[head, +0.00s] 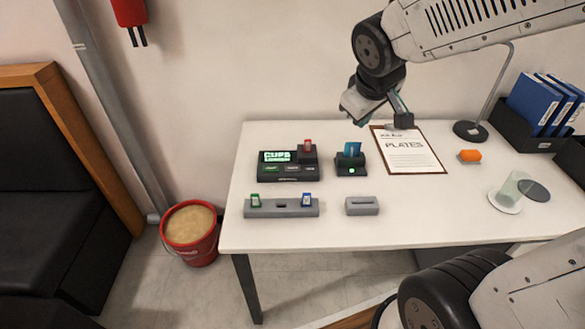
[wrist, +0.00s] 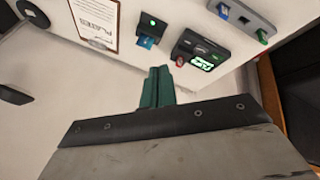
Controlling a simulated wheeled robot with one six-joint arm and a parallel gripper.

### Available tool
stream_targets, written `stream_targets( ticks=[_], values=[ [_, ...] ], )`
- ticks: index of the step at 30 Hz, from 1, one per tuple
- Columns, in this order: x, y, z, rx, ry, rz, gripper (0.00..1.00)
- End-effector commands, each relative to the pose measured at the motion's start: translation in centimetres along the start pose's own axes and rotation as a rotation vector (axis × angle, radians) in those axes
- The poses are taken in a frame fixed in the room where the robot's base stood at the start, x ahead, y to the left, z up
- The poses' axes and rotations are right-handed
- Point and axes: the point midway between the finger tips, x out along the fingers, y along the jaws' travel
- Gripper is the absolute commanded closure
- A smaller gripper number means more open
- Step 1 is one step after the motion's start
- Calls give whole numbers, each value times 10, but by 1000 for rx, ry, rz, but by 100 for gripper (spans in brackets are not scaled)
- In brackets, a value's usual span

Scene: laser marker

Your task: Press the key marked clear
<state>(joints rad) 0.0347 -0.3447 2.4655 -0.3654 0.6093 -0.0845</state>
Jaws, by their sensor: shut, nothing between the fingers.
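The marker console (head: 289,174) is a dark box at the left of the white table, with a lit green display (head: 277,156) that seems to read CUPS above a smaller line. A row of small keys (head: 291,168) lies below the display; their markings are too small to read, so I cannot tell which says clear. A red piece (head: 307,145) stands at the console's back right. My gripper (head: 401,108) is shut and empty, above the back of the table, right of the console. In the wrist view its green fingers (wrist: 157,86) are together, and the console (wrist: 203,47) is upper right.
Right of the console, a black holder (head: 351,170) with a green light bears a blue card (head: 352,149). In front are a grey rack (head: 281,212) with green and blue pieces and a grey slotted block (head: 362,206). A clipboard (head: 408,160) lies below my gripper.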

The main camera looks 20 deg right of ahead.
Motion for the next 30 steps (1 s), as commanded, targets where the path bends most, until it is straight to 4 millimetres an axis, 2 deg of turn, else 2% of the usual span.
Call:
stream_targets(
  ticks=[1,4,7,12,15,21,30],
  values=[
    [23,4,-19,-65,34,14,100],
    [64,6,-58,-212,137,32,100],
    [106,-4,-92,-361,247,17,100],
    [164,-39,-126,-566,422,-62,100],
    [186,-59,-135,-644,502,-113,100],
    [203,-81,-141,-710,584,-170,100],
    [204,-83,-141,-715,592,-174,100]
  ],
)
